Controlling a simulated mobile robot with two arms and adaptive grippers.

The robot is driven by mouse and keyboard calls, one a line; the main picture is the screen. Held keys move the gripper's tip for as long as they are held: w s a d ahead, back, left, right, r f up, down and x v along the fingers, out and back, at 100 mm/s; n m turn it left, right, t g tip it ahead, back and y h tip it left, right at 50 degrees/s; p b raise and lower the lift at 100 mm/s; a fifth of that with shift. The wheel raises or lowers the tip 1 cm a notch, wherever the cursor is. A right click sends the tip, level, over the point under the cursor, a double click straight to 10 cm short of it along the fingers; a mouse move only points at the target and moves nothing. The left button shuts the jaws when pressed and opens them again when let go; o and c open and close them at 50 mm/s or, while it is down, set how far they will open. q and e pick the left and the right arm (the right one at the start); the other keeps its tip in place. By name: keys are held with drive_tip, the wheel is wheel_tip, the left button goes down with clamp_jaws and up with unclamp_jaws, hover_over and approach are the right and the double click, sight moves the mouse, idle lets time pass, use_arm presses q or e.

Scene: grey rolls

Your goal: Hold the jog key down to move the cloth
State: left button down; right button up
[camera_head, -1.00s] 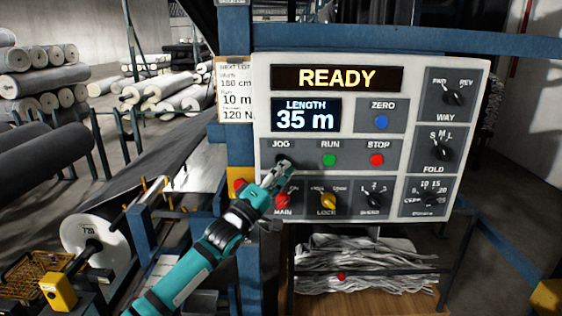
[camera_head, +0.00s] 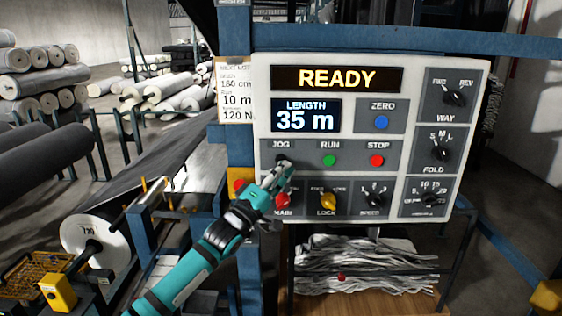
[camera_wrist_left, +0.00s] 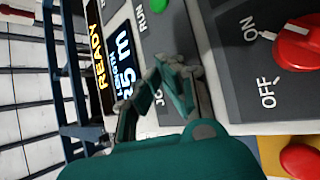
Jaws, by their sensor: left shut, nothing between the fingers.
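The jog key (camera_head: 282,160) is a dark button under the JOG label on the control panel (camera_head: 262,100). My left gripper (camera_head: 288,172) is shut and empty, with its fingertips just below and beside the jog key. I cannot tell whether they touch it. In the left wrist view my gripper (camera_wrist_left: 160,75) is in front of the JOG label and partly hides it. Dark cloth (camera_head: 165,150) runs on the machine left of the panel. My right gripper is not in view.
A green run button (camera_head: 330,160) and a red stop button (camera_head: 377,160) sit right of the jog key. The red main switch (camera_head: 282,201) and yellow lock knob (camera_head: 327,201) are close below the gripper. A blue post (camera_head: 246,270) stands left of the panel.

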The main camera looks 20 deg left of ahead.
use_arm(q)
drive_tip(key=shift+w, duration=0.2)
drive_tip(key=shift+w+a, duration=0.1)
drive_tip(key=shift+w, duration=0.15)
drive_tip(key=shift+w+a+b, duration=0.15)
drive_tip(key=shift+w+b, duration=0.25)
idle(7.2)
